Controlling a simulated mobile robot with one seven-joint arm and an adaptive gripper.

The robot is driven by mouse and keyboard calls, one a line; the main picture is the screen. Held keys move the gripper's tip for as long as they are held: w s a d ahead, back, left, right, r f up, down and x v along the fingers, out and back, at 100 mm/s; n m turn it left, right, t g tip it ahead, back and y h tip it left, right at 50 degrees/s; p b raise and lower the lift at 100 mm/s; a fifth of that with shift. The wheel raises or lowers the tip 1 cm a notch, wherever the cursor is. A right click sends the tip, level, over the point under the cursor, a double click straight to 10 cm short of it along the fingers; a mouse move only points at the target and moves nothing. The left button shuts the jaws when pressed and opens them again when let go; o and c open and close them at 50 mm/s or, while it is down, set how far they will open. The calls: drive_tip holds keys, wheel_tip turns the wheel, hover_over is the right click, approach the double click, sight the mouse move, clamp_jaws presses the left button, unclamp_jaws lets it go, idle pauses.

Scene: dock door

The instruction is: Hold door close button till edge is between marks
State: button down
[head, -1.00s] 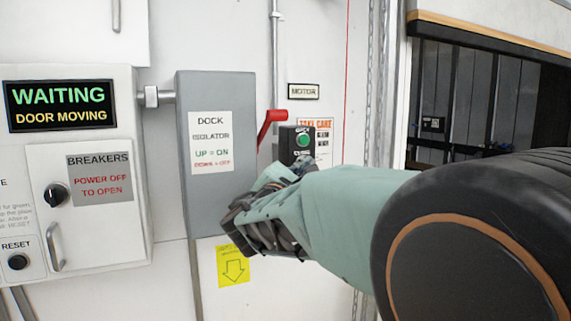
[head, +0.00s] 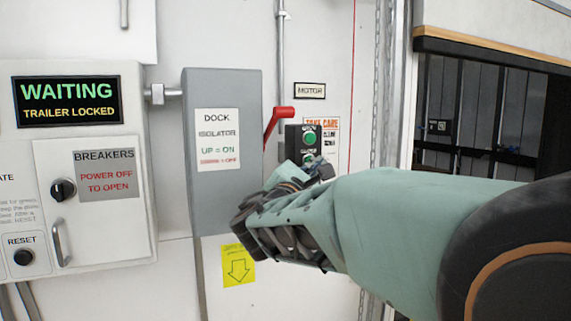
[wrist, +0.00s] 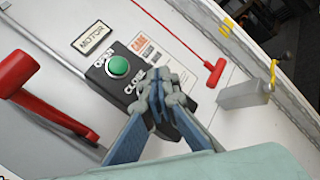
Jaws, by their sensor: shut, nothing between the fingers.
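The dark push-button box (head: 293,146) hangs on the white wall under a MOTOR label. Its upper green OPEN button (wrist: 118,66) is uncovered. The lower button, labelled CLOSE, is mostly hidden behind my fingers in the wrist view; part of it shows in the head view (head: 308,158). My gripper (wrist: 159,92) is shut and empty, with its tips in front of the lower part of the box. I cannot tell whether they touch the button. The door's brown-trimmed lower edge (head: 490,54) crosses above the dark opening at right. I cannot make out the marks.
A red isolator lever (head: 277,122) sticks out left of the button box, beside the grey DOCK ISOLATOR box (head: 220,200). A panel at left has a display (head: 67,102) reading WAITING, TRAILER LOCKED. A red T-handle (wrist: 215,72) and a grey box (wrist: 243,95) are beyond my fingers.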

drive_tip(key=s, duration=0.2)
drive_tip(key=s+d+b, duration=0.1)
drive_tip(key=s, duration=0.1)
drive_tip(key=shift+s+d+r+b, duration=0.15)
drive_tip(key=shift+b, duration=0.15)
